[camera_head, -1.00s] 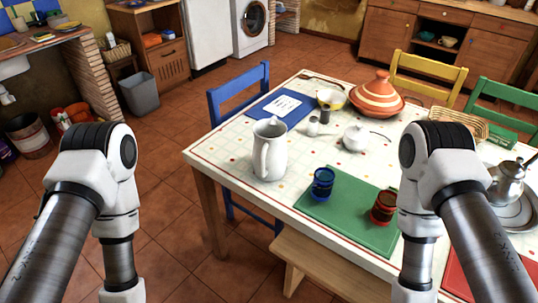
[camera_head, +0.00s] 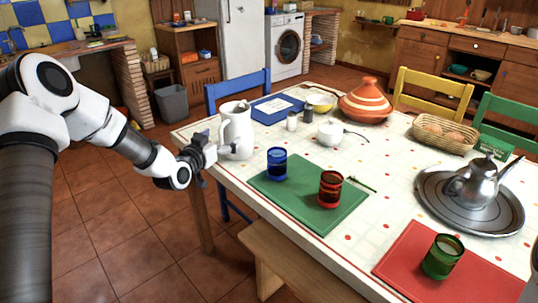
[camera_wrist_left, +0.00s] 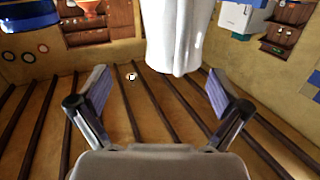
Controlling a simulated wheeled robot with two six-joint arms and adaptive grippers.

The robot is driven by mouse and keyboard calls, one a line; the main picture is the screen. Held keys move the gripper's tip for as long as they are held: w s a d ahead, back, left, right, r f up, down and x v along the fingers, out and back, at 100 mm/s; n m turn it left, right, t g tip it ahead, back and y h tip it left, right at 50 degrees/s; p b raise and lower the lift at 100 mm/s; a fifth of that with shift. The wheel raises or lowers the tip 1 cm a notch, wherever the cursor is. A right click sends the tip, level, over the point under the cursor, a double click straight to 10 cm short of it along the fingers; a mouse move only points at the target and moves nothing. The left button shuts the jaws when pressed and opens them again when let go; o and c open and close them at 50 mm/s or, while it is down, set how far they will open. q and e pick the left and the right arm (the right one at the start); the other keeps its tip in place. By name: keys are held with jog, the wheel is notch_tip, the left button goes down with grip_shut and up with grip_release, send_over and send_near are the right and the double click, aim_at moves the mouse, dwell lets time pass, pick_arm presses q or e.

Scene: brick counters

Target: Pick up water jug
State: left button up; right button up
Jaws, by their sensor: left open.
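The white water jug (camera_head: 238,133) stands upright near the table's left edge, its handle facing left. My left gripper (camera_head: 207,152) is just left of the jug, at the height of its body. In the left wrist view the two fingers (camera_wrist_left: 158,92) are spread apart. I see nothing held, and the fingers look apart from the jug. My right gripper is out of view.
A blue cup (camera_head: 277,163) and red cup (camera_head: 330,189) are on the green placemat (camera_head: 299,212). A blue chair (camera_head: 240,88) is behind the table; a wooden bench (camera_head: 285,262) is in front.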

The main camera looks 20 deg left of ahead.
aim_at(227, 116)
pick_arm(q)
jog(key=shift+n+t+y, duration=0.3)
jog(key=shift+n+t, duration=0.1)
jog(key=w, duration=0.2)
jog(key=w+a+r, duration=0.1)
jog(key=w, duration=0.2)
jog(key=w+a+r+b, duration=0.1)
jog(key=w, duration=0.2)
jog(key=shift+a+r, duration=0.1)
jog(key=shift+a, duration=0.1)
jog(key=shift+s+r, duration=0.1)
grip_shut()
jog(key=shift+r, duration=0.1)
